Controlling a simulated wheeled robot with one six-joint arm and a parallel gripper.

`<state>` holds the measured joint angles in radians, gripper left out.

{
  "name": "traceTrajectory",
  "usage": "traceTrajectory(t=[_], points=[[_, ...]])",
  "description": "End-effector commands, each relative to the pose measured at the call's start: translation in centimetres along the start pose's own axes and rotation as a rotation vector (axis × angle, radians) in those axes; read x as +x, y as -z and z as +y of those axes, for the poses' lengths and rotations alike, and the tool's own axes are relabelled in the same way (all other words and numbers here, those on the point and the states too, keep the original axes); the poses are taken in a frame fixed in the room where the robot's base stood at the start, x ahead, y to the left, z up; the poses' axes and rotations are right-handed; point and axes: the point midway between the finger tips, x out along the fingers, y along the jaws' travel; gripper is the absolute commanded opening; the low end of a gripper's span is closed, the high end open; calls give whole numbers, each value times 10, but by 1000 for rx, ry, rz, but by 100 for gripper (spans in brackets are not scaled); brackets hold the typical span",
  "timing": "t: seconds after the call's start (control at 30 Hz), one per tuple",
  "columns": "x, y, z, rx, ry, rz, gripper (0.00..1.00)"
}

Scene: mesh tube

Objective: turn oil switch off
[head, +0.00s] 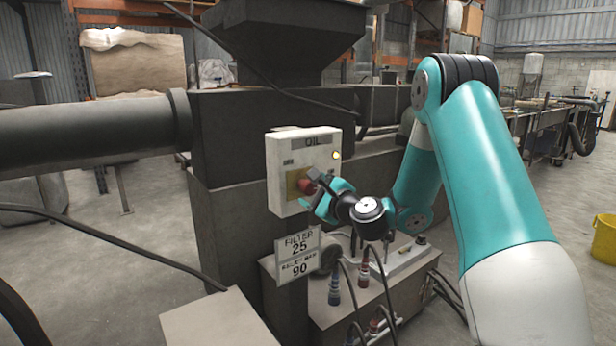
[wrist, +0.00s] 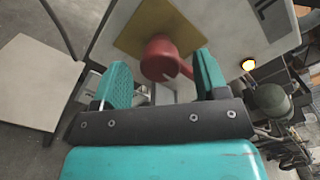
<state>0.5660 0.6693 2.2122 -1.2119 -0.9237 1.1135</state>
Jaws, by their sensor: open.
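The oil switch is a red rotary knob (head: 307,186) on a yellow plate (head: 293,182), set in a white box (head: 286,153) labelled OIL. My gripper (head: 322,196) is at the front of the box, close to the knob. In the wrist view the red knob (wrist: 170,60) lies between the two teal fingers of my gripper (wrist: 160,80). The lamp (wrist: 248,64) shows bright at the right.
Hoses with red and blue fittings (head: 334,289) rise from the machine under my gripper. A thick dark pipe (head: 90,135) runs left. A yellow bucket (head: 604,240) stands at the far right.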

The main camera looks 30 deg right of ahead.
Motion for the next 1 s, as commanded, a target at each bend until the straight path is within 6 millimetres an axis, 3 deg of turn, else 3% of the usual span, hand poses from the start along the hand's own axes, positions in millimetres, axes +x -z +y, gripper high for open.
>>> traceTrajectory(t=[0.2, 0.5, 0.53, 0.73, 1.0], points=[[22, -1, -1, 0, 0, -1, 67], [25, 0, 0, 0, 0, 1, 67], [25, 0, 0, 0, 0, 1, 65], [24, 0, 0, 0, -1, 0, 20], [24, 1, 1, -5, -3, 1, 20]])
